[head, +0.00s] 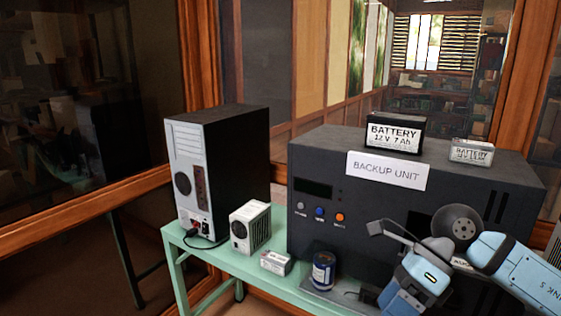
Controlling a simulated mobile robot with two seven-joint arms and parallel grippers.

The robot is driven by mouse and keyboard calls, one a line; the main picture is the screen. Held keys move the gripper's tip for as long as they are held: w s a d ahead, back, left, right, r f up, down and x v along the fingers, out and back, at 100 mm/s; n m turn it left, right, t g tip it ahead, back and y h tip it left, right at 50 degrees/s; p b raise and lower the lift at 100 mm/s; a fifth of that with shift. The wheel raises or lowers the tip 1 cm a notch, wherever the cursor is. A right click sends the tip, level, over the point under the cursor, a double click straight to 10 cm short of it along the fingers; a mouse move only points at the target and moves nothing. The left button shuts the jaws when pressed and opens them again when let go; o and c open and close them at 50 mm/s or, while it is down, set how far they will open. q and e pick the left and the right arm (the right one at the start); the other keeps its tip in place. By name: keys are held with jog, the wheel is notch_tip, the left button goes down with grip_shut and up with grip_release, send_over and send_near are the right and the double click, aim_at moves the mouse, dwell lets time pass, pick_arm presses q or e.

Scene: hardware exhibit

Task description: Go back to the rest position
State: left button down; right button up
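My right arm comes in from the lower right, its light-blue links folded in front of the backup unit (318,166). What looks like my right gripper (395,231) is a dark grey part at the end of this arm, in front of the unit's face. Its fingers are too small and too overlapped to tell open from shut. I see nothing clearly held in it. The arm hides the lower right part of the unit's front. My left arm and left gripper are not in the head view.
The green table (208,256) carries a computer tower (240,155), a small vented box (250,227), a small white box (276,263) and a blue can (323,270). A black battery (394,134) and a smaller pale battery (472,152) stand on the unit. Wood-framed glass is behind.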

jog(key=s+a+m+t+y, duration=0.2)
jog(key=a+m+t+y, duration=0.2)
jog(key=a+m+y, duration=0.9)
jog(key=d+f+m+t+h, duration=0.7)
jog(key=f+m, duration=0.3)
jog(key=m, duration=0.3)
jog(key=d+f+m+t+h, duration=0.4)
jog(key=f+m+t+h, duration=0.45)
jog(key=m, duration=0.55)
jog(key=s+d+f+m+g+h, duration=0.1)
jog(key=s+f+m+g, duration=0.2)
jog(key=s+f, duration=0.4)
jog(key=s+d+f+m+g+h, duration=0.1)
jog(key=s+f+m+g, duration=0.2)
jog(key=f, duration=0.6)
pick_arm(q)
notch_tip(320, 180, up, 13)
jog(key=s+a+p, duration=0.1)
jog(key=p, duration=1.4)
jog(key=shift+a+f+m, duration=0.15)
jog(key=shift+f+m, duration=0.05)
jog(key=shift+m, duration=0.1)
pick_arm(e)
notch_tip(320, 180, up, 12)
jog(key=s+d, duration=0.1)
jog(key=s, duration=0.1)
jog(key=shift+s+d+r+t, duration=0.2)
jog(key=shift+s+t, duration=0.15)
jog(key=shift+s, duration=0.05)
